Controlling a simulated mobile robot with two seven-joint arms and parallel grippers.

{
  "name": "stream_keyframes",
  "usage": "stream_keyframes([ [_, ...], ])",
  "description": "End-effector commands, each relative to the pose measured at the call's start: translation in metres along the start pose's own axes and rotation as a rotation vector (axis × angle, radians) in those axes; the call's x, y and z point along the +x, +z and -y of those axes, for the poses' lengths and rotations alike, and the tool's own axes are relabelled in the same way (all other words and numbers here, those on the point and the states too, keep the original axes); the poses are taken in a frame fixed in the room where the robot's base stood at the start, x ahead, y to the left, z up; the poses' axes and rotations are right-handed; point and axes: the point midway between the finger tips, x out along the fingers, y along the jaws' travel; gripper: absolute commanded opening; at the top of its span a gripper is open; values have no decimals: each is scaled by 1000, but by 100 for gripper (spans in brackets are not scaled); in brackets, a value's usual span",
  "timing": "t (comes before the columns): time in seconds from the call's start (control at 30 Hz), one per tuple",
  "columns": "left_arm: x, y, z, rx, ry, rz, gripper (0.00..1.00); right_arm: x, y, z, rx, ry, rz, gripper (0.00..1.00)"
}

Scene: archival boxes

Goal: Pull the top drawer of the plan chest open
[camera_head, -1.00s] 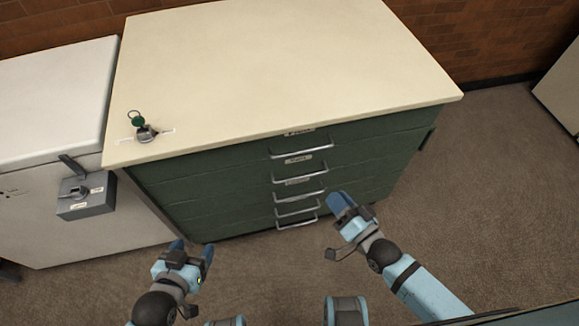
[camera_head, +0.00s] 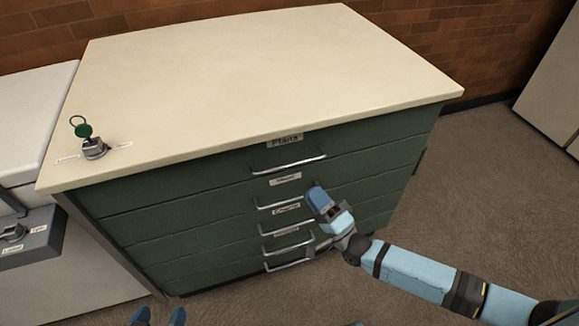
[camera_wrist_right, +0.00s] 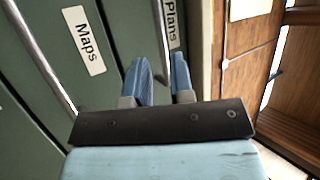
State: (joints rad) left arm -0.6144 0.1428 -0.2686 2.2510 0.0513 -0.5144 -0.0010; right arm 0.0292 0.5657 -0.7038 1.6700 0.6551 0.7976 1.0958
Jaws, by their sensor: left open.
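The plan chest (camera_head: 265,75) is green with a cream top. Its top drawer (camera_head: 215,170) is shut and labelled "Plans", with a silver bar handle (camera_head: 288,166). My right gripper (camera_head: 316,197) is in front of the drawer fronts, just below and right of that handle. In the right wrist view its two blue fingers (camera_wrist_right: 162,82) are apart, with the top handle (camera_wrist_right: 159,35) lined up with the gap between them. I cannot tell whether they touch it. My left gripper (camera_head: 160,317) is open and empty at the bottom edge, with only its fingertips showing.
Several lower drawers are shut; the "Maps" handle (camera_head: 285,201) is close to the right gripper. A lock with a green-tagged key (camera_head: 92,143) sits on the chest top. A white cabinet with a grey box (camera_head: 35,238) stands at left. Carpet (camera_head: 480,200) at right is clear.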

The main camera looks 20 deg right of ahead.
Motion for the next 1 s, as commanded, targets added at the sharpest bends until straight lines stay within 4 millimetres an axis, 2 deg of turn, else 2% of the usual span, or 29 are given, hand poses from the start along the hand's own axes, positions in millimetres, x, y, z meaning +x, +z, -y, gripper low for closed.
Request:
stream_keyframes([
  [0.03,0,0,0,0,0,-1,68,13,0,1,-1,-5,-1,22],
  [0.2,1,1,0,-1,2,-3,68,50,0,0,0,-4,-1,22],
  [0.43,1,1,-1,-3,3,-6,68,84,0,0,-1,-2,0,22],
  [0.6,1,0,-1,-3,4,-8,68,93,0,0,-1,0,0,22],
  [0.87,1,0,-1,-3,4,-7,68,94,0,0,-1,1,0,22],
  [0.97,1,0,-1,-3,4,-7,68,94,0,0,-1,1,0,3],
  [1.0,1,0,-1,-3,4,-7,68,94,0,0,-1,1,0,0],
])
